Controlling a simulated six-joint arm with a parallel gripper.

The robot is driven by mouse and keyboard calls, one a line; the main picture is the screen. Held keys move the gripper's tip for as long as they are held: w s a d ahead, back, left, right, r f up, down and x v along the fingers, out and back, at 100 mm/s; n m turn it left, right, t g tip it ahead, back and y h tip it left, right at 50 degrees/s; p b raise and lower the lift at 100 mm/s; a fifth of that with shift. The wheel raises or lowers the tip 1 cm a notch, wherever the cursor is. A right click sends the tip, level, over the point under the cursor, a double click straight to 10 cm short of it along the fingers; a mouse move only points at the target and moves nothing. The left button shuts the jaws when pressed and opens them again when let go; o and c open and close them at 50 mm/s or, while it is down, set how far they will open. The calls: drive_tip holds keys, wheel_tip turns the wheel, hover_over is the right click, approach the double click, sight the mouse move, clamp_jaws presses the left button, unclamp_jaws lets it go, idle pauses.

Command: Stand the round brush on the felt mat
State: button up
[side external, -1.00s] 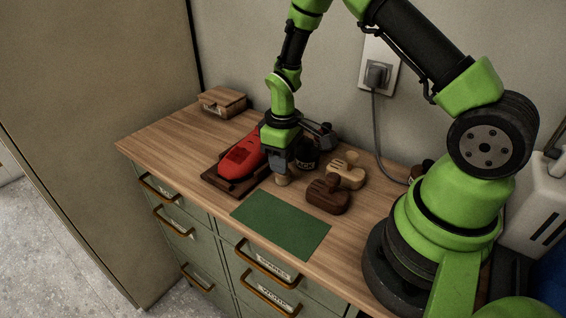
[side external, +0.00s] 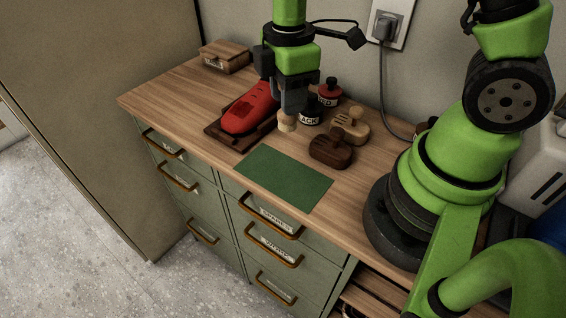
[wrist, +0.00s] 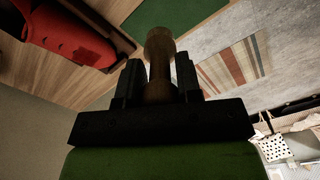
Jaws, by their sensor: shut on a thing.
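The round brush, a small pale wooden piece (side external: 287,124), hangs below my gripper (side external: 292,106), which is shut on it. In the wrist view the brush (wrist: 159,46) stands out between the two dark fingers (wrist: 159,82). It looks upright, just behind the far edge of the felt mat. Whether it clears the bench is hard to tell, though it seems slightly raised. The green felt mat (side external: 284,180) lies flat and bare near the front edge of the bench; part of it shows in the wrist view (wrist: 180,14).
A red shoe (side external: 250,108) lies on a dark wooden board (side external: 222,136) to the left. A wooden box (side external: 225,57) is farther back.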

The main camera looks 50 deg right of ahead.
drive_tip(key=shift+s+a+f+n, duration=0.45)
drive_tip(key=shift+f+n, duration=0.3)
drive_tip(key=shift+f, duration=0.9)
drive_tip(key=shift+s+a+f+n, duration=0.3)
drive_tip(key=shift+s+f+n, duration=0.35)
drive_tip(key=shift+f, duration=1.05)
drive_tip(key=shift+s+a+f+n, duration=0.45)
drive_tip(key=shift+f+n, duration=0.35)
drive_tip(key=shift+f, duration=0.85)
drive_tip(key=shift+f, duration=0.1)
drive_tip(key=o, duration=0.9)
drive_tip(key=shift+o, duration=0.2)
